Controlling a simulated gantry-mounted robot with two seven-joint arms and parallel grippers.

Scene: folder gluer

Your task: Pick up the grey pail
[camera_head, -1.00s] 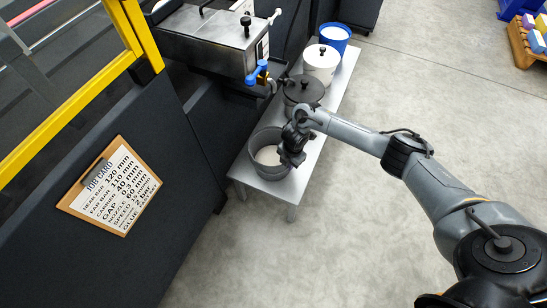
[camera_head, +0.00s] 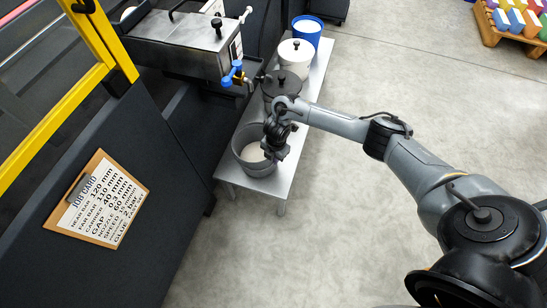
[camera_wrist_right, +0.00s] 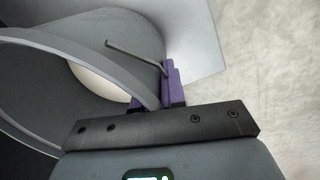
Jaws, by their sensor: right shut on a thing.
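The grey pail (camera_head: 242,164) is an open, round container on the near end of the low bench, with pale white material inside. It fills the left of the right wrist view (camera_wrist_right: 130,28). My right gripper (camera_head: 272,152) is at the pail's right side. In the right wrist view its purple finger pads (camera_wrist_right: 165,86) are shut on the pail's rim. A thin bent grey rod (camera_wrist_right: 135,55) shows beside the pads. The pail looks upright; I cannot tell whether its base touches the bench. My left gripper is not in view.
The bench (camera_head: 282,176) also carries a dark lidded pot (camera_head: 284,84), a white lidded pot (camera_head: 296,58) and a blue bucket (camera_head: 307,30). A metal tank with a blue-handled valve (camera_head: 232,74) overhangs nearby. A machine panel with a job card (camera_head: 98,200) stands left.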

